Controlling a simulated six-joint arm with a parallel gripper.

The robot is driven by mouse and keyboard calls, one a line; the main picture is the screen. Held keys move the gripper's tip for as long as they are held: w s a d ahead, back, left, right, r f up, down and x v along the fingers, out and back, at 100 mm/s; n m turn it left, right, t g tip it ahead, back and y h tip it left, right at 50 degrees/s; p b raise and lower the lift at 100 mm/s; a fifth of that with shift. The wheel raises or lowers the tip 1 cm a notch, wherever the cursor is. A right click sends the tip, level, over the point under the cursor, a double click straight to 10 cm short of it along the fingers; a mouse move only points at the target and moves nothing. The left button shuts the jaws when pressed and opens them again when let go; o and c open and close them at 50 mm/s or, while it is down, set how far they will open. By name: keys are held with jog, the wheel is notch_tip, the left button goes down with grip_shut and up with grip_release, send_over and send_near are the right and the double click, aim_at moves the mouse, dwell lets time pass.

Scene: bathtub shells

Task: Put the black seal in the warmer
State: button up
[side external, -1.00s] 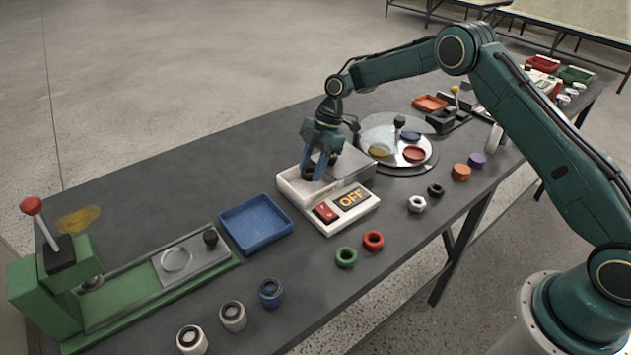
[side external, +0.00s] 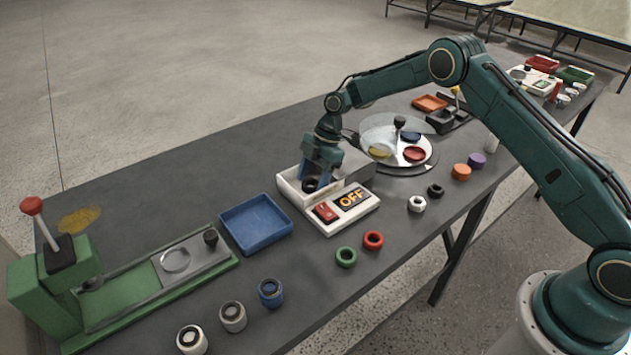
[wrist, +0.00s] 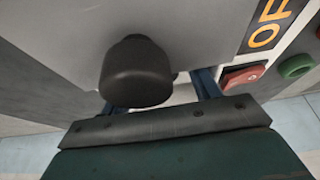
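The warmer (side external: 328,221) is a white box with a red switch and an OFF display.
Another black ring (side external: 436,190) lies on the table by a white nut (side external: 417,204). Red (side external: 373,240) and green (side external: 346,257) rings lie in front of the warmer. A blue tray (side external: 256,224) stands left, a round plate with a clear cover (side external: 432,160) behind right.

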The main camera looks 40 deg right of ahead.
jog(key=shift+r, duration=0.15)
jog(key=v, duration=1.2)
jog(key=shift+d, duration=0.1)
dwell(0.6)
